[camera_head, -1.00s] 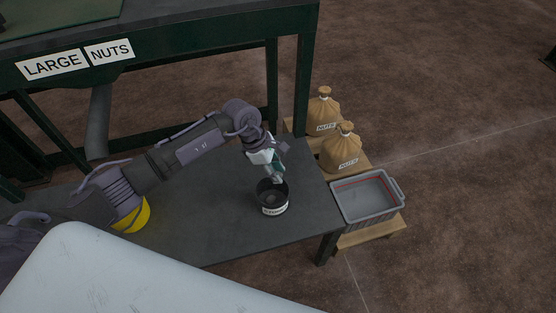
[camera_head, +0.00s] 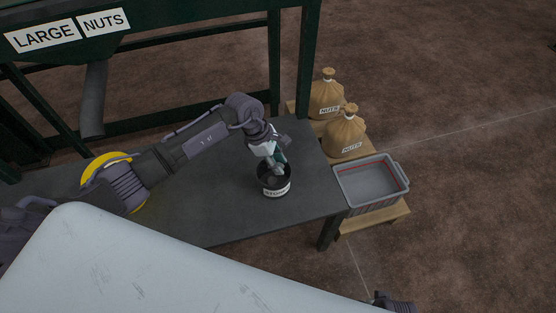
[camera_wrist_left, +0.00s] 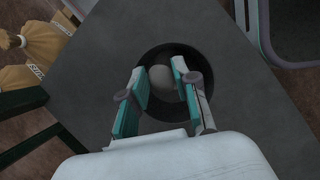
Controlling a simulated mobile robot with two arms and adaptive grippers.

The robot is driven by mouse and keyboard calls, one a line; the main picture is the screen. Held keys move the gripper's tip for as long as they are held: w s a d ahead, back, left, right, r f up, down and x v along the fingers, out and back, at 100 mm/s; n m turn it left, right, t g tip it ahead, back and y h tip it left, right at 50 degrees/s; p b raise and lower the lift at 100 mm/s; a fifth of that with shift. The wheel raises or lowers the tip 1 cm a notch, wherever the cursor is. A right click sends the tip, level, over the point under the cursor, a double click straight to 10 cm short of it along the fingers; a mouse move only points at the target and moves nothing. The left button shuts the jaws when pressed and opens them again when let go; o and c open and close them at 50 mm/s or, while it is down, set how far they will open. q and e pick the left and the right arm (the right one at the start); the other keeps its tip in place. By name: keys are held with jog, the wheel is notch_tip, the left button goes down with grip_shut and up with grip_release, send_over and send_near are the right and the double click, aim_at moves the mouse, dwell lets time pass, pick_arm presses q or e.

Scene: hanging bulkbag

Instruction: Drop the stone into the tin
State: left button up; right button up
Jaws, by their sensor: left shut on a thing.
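The tin (camera_head: 276,191) is a dark, round, open container with a white label, standing on the grey table. My left gripper (camera_head: 272,168) points down over its mouth, with the fingertips at or just inside the rim. In the left wrist view my left gripper (camera_wrist_left: 162,92) is shut on the stone (camera_wrist_left: 163,80), a pale grey rounded lump between the teal-edged fingers. The dark round tin (camera_wrist_left: 222,86) lies beneath and around it there. The stone cannot be made out in the head view.
A grey crate (camera_head: 342,197) with a red line inside stands right of the table (camera_head: 215,220). Two brown sacks labelled NUTS (camera_head: 345,130) stand behind it. A dark green frame with a LARGE NUTS sign (camera_head: 72,31) rises behind the table. The table around the tin is clear.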

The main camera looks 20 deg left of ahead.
pick_arm(q)
jog(key=shift+f, duration=0.15)
pick_arm(e)
jog(key=shift+w+r, duration=0.1)
jog(key=shift+r, duration=0.25)
pick_arm(q)
jog(key=o, duration=1.1)
jog(key=v, duration=1.2)
jog(key=shift+s, duration=0.1)
